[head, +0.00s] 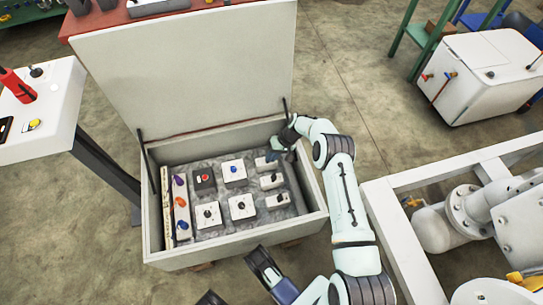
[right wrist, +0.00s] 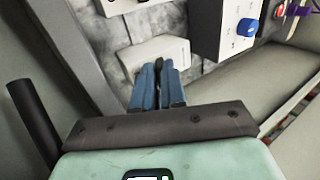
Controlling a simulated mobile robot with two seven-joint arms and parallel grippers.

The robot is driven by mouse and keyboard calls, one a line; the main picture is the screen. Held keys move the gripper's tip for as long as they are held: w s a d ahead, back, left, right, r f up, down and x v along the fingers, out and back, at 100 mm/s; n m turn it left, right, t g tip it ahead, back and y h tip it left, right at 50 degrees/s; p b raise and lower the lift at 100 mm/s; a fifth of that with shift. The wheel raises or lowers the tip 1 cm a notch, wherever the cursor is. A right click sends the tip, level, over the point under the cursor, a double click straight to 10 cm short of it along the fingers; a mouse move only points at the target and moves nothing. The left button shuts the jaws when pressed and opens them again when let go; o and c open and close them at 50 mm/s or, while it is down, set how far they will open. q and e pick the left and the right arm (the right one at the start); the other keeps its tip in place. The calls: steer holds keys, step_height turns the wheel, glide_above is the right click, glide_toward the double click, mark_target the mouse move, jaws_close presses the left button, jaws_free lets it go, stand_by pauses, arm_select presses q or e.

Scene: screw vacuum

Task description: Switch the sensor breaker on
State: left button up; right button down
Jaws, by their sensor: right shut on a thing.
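A row of small white breakers with dark levers stands on the right side of the grey panel in the open box; their labels are not legible. My right gripper (head: 284,150) reaches over the box's right wall to the farthest breaker (head: 262,164), partly covering it. In the right wrist view its blue-grey fingers (right wrist: 158,72) are shut on the small dark lever (right wrist: 158,64) of that white breaker (right wrist: 150,52). The fingers hide most of the lever, so I cannot tell its position. Dark and blue parts of mine show at the bottom of the head view; the left gripper's jaws are unclear.
The box (head: 246,252) has its lid (head: 195,65) raised at the back. The panel also holds a blue-knob unit (head: 234,171), a red-button unit (head: 204,178) and two black-knob units. A white pipe frame (head: 385,215) stands close on the right.

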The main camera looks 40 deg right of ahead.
stand_by(0.3)
steer(key=c, duration=1.5)
jaws_free()
steer(key=shift+f, duration=0.1)
arm_select(q)
steer(key=w+r+t+p, duration=0.2)
steer(key=w+r+p, duration=0.1)
steer(key=w, duration=0.3)
steer(key=shift+w+d+r, duration=0.2)
steer(key=shift+d+r, duration=0.1)
steer(key=shift+d, duration=0.1)
arm_select(e)
steer(key=v, duration=1.3)
steer(key=shift+s+d, duration=0.1)
